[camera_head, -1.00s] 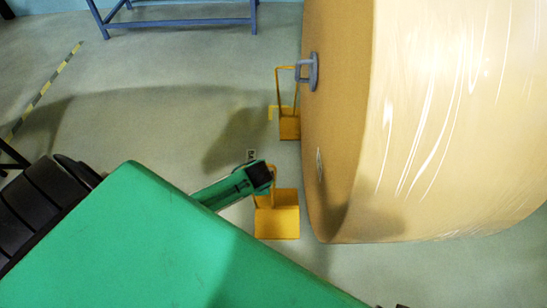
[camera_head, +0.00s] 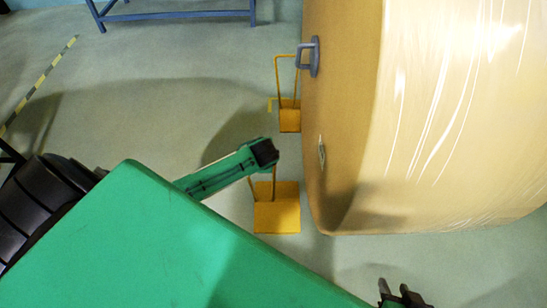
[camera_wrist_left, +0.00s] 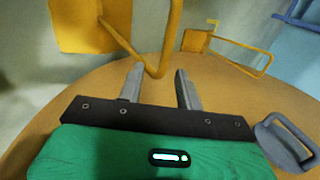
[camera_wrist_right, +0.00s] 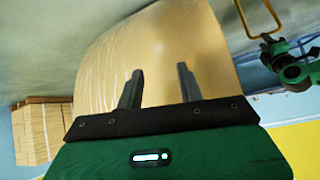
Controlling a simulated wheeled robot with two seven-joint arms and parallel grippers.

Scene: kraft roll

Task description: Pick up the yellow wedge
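Two yellow wedges stand on the floor at the left end of the big kraft roll (camera_head: 345,110). The near yellow wedge (camera_head: 277,217) has a tall bent handle; it also shows in the left wrist view (camera_wrist_left: 85,25). The far yellow wedge (camera_head: 290,120) is behind it. My left gripper (camera_wrist_left: 158,72) is open, with the near wedge's handle bend at or just beyond the gap between its fingers; contact cannot be told. Its fingers are hidden in the head view. My right gripper (camera_head: 394,288) is open and empty, facing the roll in its wrist view (camera_wrist_right: 158,75).
A grey handle (camera_head: 313,57) sticks out of the roll's end face, near my left gripper's side. A blue metal frame (camera_head: 175,14) stands at the back. A striped floor line (camera_head: 40,85) runs at the left. Bare floor lies between.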

